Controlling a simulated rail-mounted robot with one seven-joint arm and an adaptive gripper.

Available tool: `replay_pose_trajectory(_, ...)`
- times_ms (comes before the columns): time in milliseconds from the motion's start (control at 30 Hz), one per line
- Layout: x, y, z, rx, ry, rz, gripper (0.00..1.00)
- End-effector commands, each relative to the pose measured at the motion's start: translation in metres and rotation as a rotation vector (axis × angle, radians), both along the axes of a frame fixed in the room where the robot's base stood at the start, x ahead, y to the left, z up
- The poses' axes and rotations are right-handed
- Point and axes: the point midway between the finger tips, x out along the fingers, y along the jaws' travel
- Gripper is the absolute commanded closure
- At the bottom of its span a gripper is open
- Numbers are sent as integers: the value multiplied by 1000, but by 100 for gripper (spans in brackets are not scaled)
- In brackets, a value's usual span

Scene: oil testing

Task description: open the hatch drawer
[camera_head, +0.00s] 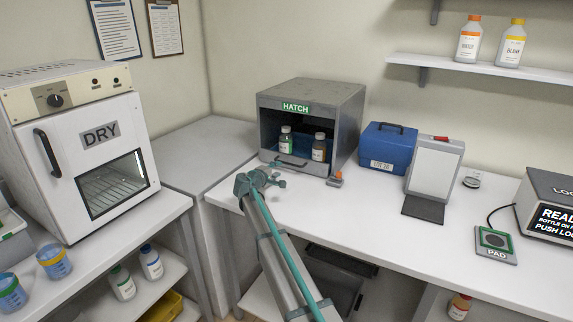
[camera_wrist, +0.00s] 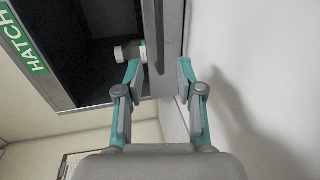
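The hatch (camera_head: 312,92) is a grey box with a green HATCH label, on the white bench against the back wall. Its front is open and shows a dark inside with a green-labelled bottle (camera_head: 286,140) and a dark brown bottle (camera_head: 319,147). The drawer front (camera_head: 296,166) is a low grey strip with a handle along the bottom. My gripper (camera_head: 270,178) is in front of the strip's left part. In the wrist view my gripper (camera_wrist: 160,72) is open, its fingers on either side of the grey drawer front (camera_wrist: 171,60). Whether either finger touches it is unclear.
A small orange-topped item (camera_head: 335,179) sits at the hatch's right front corner. A blue case (camera_head: 387,148) and a white panel on a dark base (camera_head: 434,170) stand to the right. The DRY oven (camera_head: 95,165) is at the left. The bench front is mostly clear.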

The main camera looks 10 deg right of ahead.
Motion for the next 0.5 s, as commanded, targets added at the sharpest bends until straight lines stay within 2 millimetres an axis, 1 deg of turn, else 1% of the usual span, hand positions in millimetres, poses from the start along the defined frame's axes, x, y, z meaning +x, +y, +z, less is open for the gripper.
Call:
replay_pose_trajectory(167,9,-7,-1,-2,0,-2,63)
replay_pose_trajectory(267,19,-13,-3,-2,1,-2,63)
replay_pose_trajectory(500,51,-36,-10,-2,0,-2,63)
